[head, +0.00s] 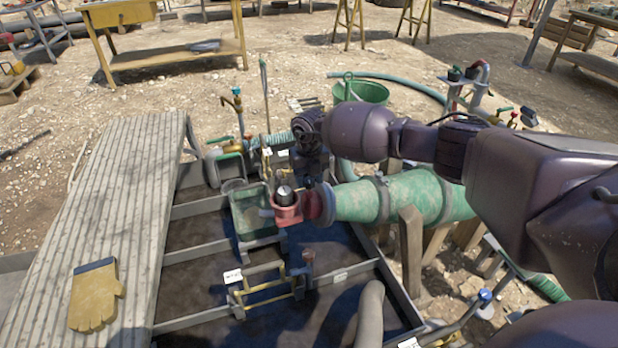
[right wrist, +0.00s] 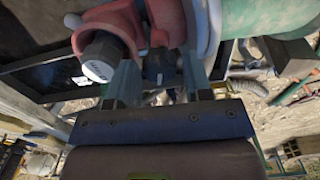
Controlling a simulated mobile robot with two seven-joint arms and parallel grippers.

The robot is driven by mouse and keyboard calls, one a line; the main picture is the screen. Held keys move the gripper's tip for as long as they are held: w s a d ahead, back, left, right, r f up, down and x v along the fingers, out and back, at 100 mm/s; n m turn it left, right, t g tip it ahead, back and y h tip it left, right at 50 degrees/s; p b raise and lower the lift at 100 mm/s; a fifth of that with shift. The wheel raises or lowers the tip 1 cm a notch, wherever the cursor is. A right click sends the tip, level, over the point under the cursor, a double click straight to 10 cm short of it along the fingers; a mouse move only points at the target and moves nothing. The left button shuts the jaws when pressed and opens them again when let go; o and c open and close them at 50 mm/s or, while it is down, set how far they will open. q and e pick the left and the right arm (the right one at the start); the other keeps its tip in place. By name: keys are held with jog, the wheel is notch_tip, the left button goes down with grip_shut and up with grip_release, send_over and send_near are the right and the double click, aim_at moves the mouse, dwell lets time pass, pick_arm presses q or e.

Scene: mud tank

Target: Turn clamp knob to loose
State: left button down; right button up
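A red clamp (head: 287,214) sits at the end of the green hose, with a black knob (head: 284,194) with a pale top mark. In the right wrist view the red clamp (right wrist: 112,18) shows close up, with a dark knob bearing white lettering (right wrist: 98,70) just left of my fingers. A second dark round part (right wrist: 160,66) lies between the two pale fingers. My right gripper (right wrist: 163,78) is open, its fingers apart on either side of that part; I cannot tell whether they touch it. In the head view its fingertips are hard to make out. My left gripper is not in view.
The thick green hose (head: 405,196) runs right from the clamp on wooden supports. A green tray (head: 250,212) stands left of the clamp. A ribbed walkway (head: 120,200) holds a yellow glove (head: 95,297). A green bucket (head: 362,90) stands behind my right arm.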

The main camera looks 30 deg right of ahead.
jog(key=c, duration=0.5)
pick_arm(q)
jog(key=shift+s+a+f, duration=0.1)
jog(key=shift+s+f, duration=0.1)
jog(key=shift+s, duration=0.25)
pick_arm(e)
jog(key=shift+c, duration=0.4)
jog(key=shift+n, duration=0.4)
jog(key=n, duration=0.6)
jog(key=shift+n, duration=0.3)
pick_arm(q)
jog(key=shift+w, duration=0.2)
pick_arm(e)
jog(key=shift+n, duration=0.7)
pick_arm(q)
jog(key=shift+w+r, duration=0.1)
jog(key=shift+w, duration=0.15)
pick_arm(e)
jog(key=o, duration=0.9)
